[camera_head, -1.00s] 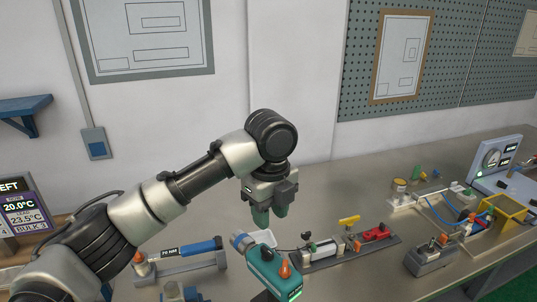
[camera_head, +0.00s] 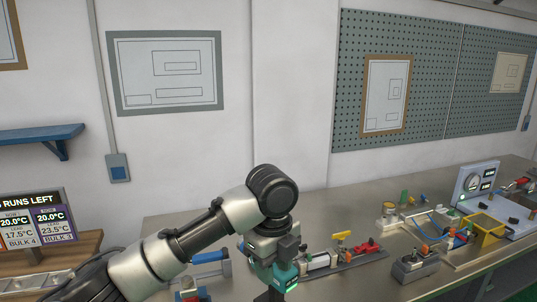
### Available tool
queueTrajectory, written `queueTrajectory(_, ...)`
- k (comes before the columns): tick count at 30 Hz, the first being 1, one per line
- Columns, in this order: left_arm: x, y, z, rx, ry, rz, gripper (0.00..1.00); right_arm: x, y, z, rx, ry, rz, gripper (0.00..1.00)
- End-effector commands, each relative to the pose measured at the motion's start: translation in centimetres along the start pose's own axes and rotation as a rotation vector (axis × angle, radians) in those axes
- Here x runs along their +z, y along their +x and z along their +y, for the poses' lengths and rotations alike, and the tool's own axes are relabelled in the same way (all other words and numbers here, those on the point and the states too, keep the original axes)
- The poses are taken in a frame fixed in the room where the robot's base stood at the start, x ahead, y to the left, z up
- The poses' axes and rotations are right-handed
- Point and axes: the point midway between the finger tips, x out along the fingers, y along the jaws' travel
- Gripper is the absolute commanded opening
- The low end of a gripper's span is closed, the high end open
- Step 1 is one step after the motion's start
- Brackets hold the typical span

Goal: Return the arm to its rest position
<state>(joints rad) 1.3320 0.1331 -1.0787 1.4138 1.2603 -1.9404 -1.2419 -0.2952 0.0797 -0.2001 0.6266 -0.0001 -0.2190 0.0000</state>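My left arm comes in from the lower left, and its gripper (camera_head: 276,250) points down over the bench. Its fingertips overlap the teal device with a small lit display (camera_head: 285,278) near the bottom edge. The green of the fingers blends with the device, so I cannot tell whether they are apart, shut or touching it. My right gripper is not in view.
The metal bench (camera_head: 350,200) carries a fixture with red and yellow levers (camera_head: 345,253), a grey block (camera_head: 415,265), and a dial unit (camera_head: 475,182) at right. A display panel (camera_head: 35,220) stands at left. The bench's back strip is clear.

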Motion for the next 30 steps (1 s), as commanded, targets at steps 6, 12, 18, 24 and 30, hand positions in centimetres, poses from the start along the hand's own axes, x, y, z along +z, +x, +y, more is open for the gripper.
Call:
queueTrajectory(6, -1.1, 2.8, 0.4, -0.032, -0.058, 0.044, 0.38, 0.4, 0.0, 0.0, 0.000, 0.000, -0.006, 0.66)
queueTrajectory(12, -2.7, 6.2, 1.1, -0.082, -0.161, 0.107, 0.38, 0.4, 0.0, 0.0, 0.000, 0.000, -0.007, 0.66)
queueTrajectory(18, -4.6, 10.5, 2.9, -0.153, -0.360, 0.209, 0.38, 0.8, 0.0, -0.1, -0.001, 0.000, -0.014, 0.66)
queueTrajectory(24, -6.1, 15.7, 6.9, -0.238, -0.751, 0.339, 0.38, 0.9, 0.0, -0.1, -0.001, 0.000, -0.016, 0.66)
queueTrajectory(30, -6.0, 20.1, 13.5, -0.285, -1.232, 0.398, 0.38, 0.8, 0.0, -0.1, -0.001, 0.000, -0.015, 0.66)
